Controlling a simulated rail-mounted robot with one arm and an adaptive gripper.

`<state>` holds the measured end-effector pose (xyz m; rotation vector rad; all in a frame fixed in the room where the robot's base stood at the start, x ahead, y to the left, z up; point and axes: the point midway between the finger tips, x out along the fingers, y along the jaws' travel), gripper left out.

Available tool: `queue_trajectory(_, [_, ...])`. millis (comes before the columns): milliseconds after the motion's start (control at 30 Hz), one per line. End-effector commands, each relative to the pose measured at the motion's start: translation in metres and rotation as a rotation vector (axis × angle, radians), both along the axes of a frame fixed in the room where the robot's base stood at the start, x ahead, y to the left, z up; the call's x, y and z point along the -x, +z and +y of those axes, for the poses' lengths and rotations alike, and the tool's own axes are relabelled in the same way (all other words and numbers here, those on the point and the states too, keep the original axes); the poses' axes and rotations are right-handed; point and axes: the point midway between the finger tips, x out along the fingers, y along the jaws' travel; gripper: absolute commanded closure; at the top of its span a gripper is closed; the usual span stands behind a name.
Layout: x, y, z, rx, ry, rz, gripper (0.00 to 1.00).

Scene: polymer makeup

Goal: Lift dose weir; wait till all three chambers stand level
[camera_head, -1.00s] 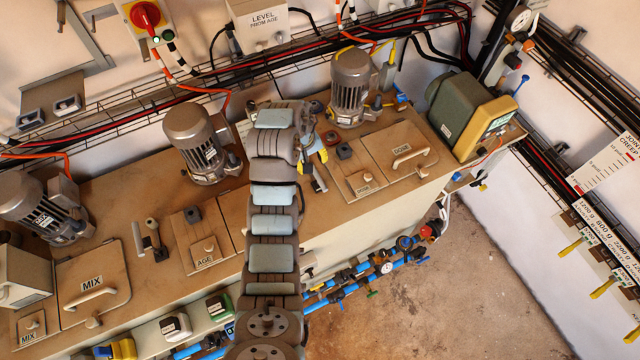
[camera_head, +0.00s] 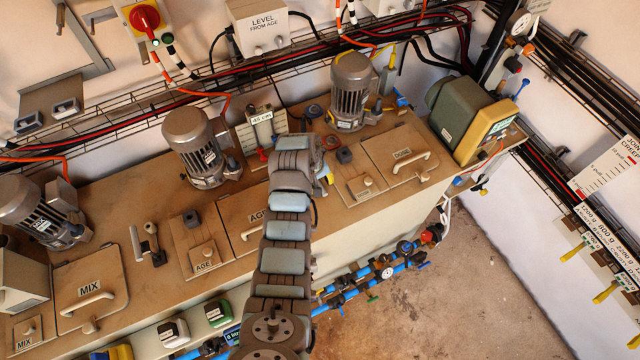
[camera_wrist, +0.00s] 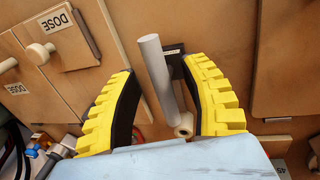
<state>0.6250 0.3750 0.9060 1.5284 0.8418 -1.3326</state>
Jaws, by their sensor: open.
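A grey bar-shaped weir handle (camera_wrist: 158,75) stands out from a dark labelled block in the wrist view; I take it for the dose weir, though its label is unreadable. My gripper (camera_wrist: 160,70) is open, with one yellow ribbed finger on each side of the handle and gaps showing. In the head view my gripper (camera_head: 325,172) is mostly behind my arm, and this handle is hidden. The MIX lid (camera_head: 85,275), AGE lid (camera_head: 243,228) and DOSE lid (camera_head: 395,160) are shut, so the liquid levels do not show.
A similar weir handle (camera_head: 152,243) stands between MIX and AGE. Several grey motors, one of them near DOSE (camera_head: 350,90), rise from the deck. A white gauge panel (camera_head: 260,125) stands behind my arm. A green-yellow unit (camera_head: 472,118) is at the right end.

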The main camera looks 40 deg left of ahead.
Motion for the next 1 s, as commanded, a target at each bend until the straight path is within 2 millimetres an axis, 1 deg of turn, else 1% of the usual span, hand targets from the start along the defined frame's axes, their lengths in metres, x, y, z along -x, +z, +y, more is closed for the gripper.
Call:
queue_trajectory(200, [-0.0006, -0.0083, -0.0014, 0.002, -0.001, 0.003, 0.55])
queue_trajectory(500, [-0.0008, -0.009, -0.0012, 0.001, 0.0, 0.002, 0.55])
queue_trajectory(533, [-0.0008, -0.0089, -0.0011, 0.001, 0.0, 0.002, 0.6])
queue_trajectory(567, [-0.0008, -0.0089, -0.0011, 0.001, 0.0, 0.002, 0.69])
queue_trajectory(600, [-0.0009, -0.0088, -0.0011, 0.001, 0.0, 0.001, 0.8])
queue_trajectory(667, [-0.0008, -0.0088, -0.0011, 0.001, 0.0, 0.001, 0.97])
queue_trajectory(700, [-0.0009, -0.0087, -0.001, 0.001, 0.0, 0.001, 1.0])
queue_trajectory(867, [-0.001, -0.0085, -0.0008, 0.001, 0.0, 0.001, 1.0])
queue_trajectory(1000, [-0.0014, -0.0047, 0.0036, 0.0, 0.008, 0.002, 1.0])
